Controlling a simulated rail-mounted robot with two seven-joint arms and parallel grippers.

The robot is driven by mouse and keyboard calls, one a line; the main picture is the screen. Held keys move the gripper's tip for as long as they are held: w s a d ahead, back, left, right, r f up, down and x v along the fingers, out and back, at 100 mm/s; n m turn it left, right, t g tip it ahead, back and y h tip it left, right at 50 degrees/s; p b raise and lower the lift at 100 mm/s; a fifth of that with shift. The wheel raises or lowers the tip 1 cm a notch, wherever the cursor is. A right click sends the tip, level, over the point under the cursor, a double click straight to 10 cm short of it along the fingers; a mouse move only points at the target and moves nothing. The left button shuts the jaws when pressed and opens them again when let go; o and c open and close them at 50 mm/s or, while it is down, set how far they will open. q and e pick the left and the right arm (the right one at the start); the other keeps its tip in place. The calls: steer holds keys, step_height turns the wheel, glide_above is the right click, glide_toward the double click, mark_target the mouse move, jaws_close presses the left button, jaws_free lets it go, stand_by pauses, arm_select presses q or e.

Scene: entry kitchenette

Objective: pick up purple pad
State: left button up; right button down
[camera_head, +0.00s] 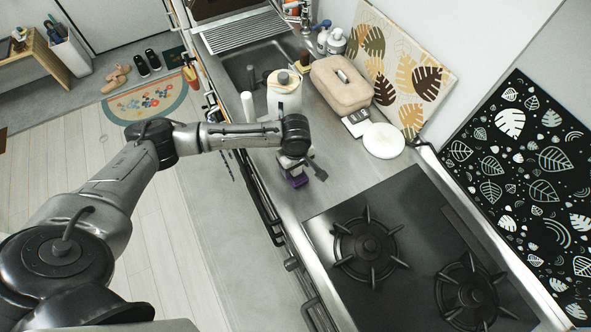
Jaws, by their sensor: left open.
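A small purple pad (297,181) lies at the front edge of the steel counter (345,172), between the sink and the stove. My left arm reaches in from the left over the counter edge. My left gripper (299,173) points down just above the pad and is open, with its fingers partly covering the pad's upper side. I cannot tell whether the fingers touch the pad. My right gripper is not in view.
A paper towel roll (284,96) stands behind my wrist near the sink (255,62). A beige box (341,86), a white plate (383,140) and a leaf-patterned board (415,75) are at the back. The black stove (400,245) fills the front right.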

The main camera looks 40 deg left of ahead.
arm_select(q)
steer(key=shift+f, duration=0.15)
steer(key=shift+c, duration=0.4)
steer(key=c, duration=1)
steer(key=shift+o, duration=0.2)
steer(key=shift+r, duration=0.75)
step_height(320, 180, up, 3)
steer(key=shift+f, duration=0.1)
steer(key=d+r+b, duration=0.1)
steer(key=d+r, duration=0.5)
steer(key=d, duration=0.5)
steer(key=shift+d+r, duration=0.35)
steer(key=shift+r, duration=0.05)
steer(key=shift+w, duration=0.1)
